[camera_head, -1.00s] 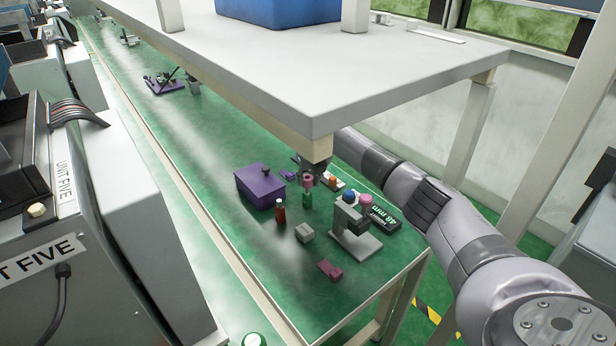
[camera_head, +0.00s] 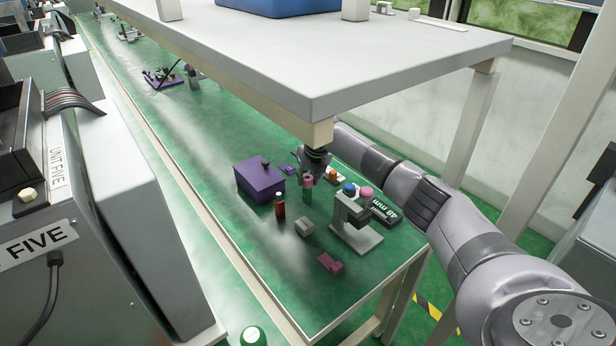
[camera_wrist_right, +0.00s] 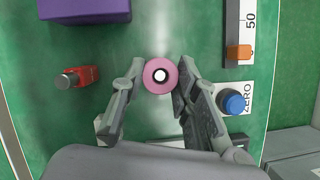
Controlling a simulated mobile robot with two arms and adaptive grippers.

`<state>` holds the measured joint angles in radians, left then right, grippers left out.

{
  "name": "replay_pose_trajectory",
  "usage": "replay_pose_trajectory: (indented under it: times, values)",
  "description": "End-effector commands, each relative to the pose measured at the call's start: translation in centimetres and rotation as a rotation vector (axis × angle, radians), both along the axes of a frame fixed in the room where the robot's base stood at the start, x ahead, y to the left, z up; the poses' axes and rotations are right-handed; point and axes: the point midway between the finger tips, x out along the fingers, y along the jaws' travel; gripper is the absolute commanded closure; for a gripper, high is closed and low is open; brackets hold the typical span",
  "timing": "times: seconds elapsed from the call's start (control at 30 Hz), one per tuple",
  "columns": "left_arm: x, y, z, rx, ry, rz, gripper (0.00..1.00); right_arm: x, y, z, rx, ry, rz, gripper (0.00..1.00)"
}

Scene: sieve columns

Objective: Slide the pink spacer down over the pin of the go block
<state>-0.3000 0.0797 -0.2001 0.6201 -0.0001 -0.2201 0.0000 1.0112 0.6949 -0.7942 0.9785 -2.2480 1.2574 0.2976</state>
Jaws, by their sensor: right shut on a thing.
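The pink spacer (camera_head: 307,181) is a ring above a green upright piece (camera_head: 307,196), which I take to be the go block. My right gripper (camera_head: 308,178) comes down from above under the shelf and is shut on the spacer. In the right wrist view the spacer (camera_wrist_right: 150,80) sits between the two fingertips (camera_wrist_right: 160,76). A white round pin end (camera_wrist_right: 160,75) shows in its hole, inside a dark ring. The block below is hidden there by the spacer. How far down the pin the spacer sits, I cannot tell. My left gripper is not in view.
A grey block (camera_head: 304,227) and maroon block (camera_head: 330,263) lie in front. A shelf (camera_head: 330,85) overhangs the bench.

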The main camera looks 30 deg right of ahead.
Motion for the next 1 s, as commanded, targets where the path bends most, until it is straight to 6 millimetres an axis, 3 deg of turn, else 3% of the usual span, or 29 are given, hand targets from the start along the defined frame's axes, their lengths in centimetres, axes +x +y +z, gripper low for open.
replay_pose_trajectory:
  times: [0.1, 0.13, 0.47, 0.8, 1.0]
  values:
    - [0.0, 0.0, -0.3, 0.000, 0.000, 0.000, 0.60, 0.0, 0.0, -0.4, 0.000, 0.000, 0.000, 0.84]
    - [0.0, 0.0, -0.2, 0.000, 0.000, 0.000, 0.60, 0.0, 0.0, -0.3, 0.000, 0.000, 0.000, 0.71]
    - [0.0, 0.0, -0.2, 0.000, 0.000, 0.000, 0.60, 0.0, 0.0, -0.3, 0.000, 0.000, 0.000, 0.49]
    - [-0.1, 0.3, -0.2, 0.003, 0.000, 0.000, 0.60, -0.1, 0.0, -0.1, 0.000, 0.000, 0.001, 0.48]
    - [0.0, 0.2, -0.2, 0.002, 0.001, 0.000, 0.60, -0.9, 0.1, 2.1, -0.002, -0.003, 0.001, 0.48]
